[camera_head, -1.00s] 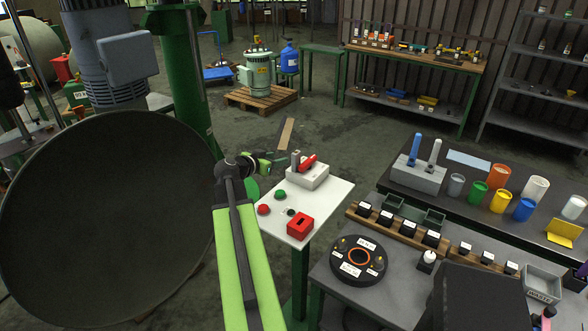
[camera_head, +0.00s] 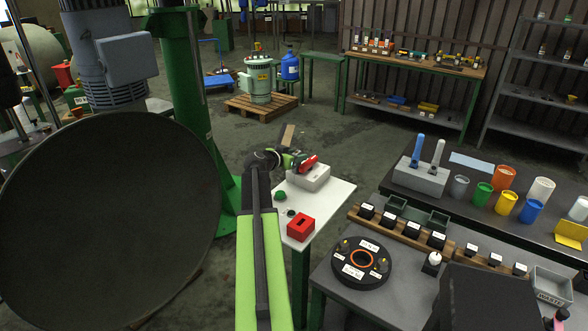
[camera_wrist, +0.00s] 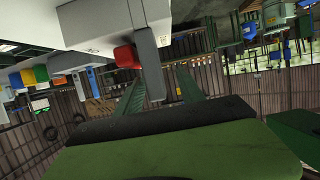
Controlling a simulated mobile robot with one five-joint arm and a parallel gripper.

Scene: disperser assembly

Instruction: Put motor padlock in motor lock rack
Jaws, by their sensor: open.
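My gripper (camera_head: 290,157) is open at the grey box (camera_head: 308,177) on the white pedestal, close to a red handle-like part (camera_head: 309,162). In the wrist view the green fingers (camera_wrist: 163,88) are apart. A grey upright bar (camera_wrist: 150,62) shows near their tips, with the red part (camera_wrist: 127,56) beside it. Whether the bar lies between the fingers is unclear. A red box with a dark slot (camera_head: 301,227) sits at the pedestal's near end. I cannot tell for certain which part is the padlock or the lock rack.
A grey table with a round black fixture (camera_head: 361,262) and labelled blocks stands to the right. A large dark disc (camera_head: 105,220) fills the left. Bare floor lies behind the pedestal.

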